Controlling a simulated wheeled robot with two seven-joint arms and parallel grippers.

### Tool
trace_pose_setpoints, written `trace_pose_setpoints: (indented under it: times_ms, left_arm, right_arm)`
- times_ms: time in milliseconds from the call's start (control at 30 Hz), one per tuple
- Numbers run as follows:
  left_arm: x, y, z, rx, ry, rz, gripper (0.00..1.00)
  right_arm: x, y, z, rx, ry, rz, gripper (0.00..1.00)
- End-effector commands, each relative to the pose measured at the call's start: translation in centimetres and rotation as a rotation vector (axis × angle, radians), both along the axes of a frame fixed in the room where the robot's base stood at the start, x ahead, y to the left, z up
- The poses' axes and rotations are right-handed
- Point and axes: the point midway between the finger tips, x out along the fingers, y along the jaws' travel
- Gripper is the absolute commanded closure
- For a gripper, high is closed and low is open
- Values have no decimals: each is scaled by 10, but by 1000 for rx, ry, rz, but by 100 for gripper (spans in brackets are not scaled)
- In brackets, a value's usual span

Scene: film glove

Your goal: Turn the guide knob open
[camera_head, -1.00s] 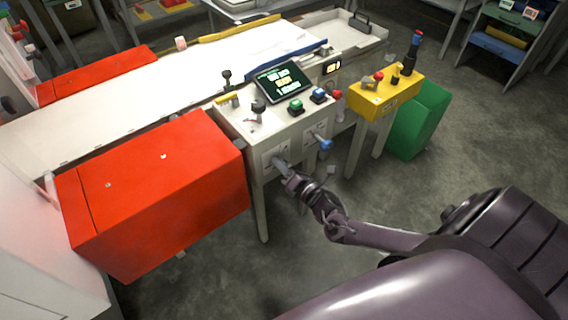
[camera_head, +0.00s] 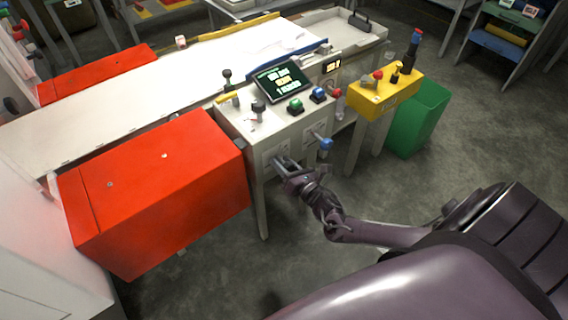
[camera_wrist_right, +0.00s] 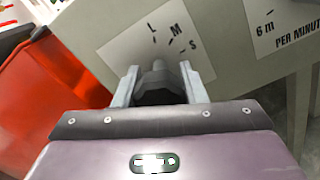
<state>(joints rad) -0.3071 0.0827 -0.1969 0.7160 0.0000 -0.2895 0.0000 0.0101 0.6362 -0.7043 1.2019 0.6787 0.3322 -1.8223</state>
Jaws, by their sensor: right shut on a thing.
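The guide knob (camera_wrist_right: 160,88) is a dark knob on the front panel of the white control box (camera_head: 291,137). In the right wrist view a white label (camera_wrist_right: 172,38) marked L, M and S sits just above it, tilted in the picture. My right gripper (camera_head: 280,162) reaches the lower front of the box. In the wrist view its two grey fingers (camera_wrist_right: 160,84) stand on either side of the knob and are shut on it. The knob's lower part is hidden by the gripper, and I cannot read its pointer. My left gripper is not in view.
A blue-ended knob (camera_head: 325,146) sticks out right of my gripper. A big red box (camera_head: 155,195) stands close on the left. A screen (camera_head: 283,81) and buttons top the control box. A yellow box (camera_head: 385,95) and green bin (camera_head: 418,120) stand right.

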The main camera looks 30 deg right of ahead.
Motion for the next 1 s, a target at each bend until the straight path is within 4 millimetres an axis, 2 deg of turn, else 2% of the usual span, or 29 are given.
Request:
trace_pose_setpoints:
  times_ms: [200, 233, 367, 700, 767, 1000]
  left_arm:
    - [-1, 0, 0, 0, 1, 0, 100]
    - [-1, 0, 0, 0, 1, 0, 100]
    - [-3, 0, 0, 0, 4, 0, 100]
    - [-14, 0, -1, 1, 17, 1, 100]
    - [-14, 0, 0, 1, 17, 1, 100]
    - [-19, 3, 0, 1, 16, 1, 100]
  right_arm:
    - [-1, 0, -2, -1, 4, 1, 85]
    - [-1, 0, -2, -1, 4, 1, 58]
    - [-1, 0, -1, -1, 3, 0, 41]
    - [-4, 0, -1, 0, 2, 1, 41]
    - [-10, -1, -1, 1, 4, 1, 41]
    - [-51, -4, -2, 0, 6, 2, 41]
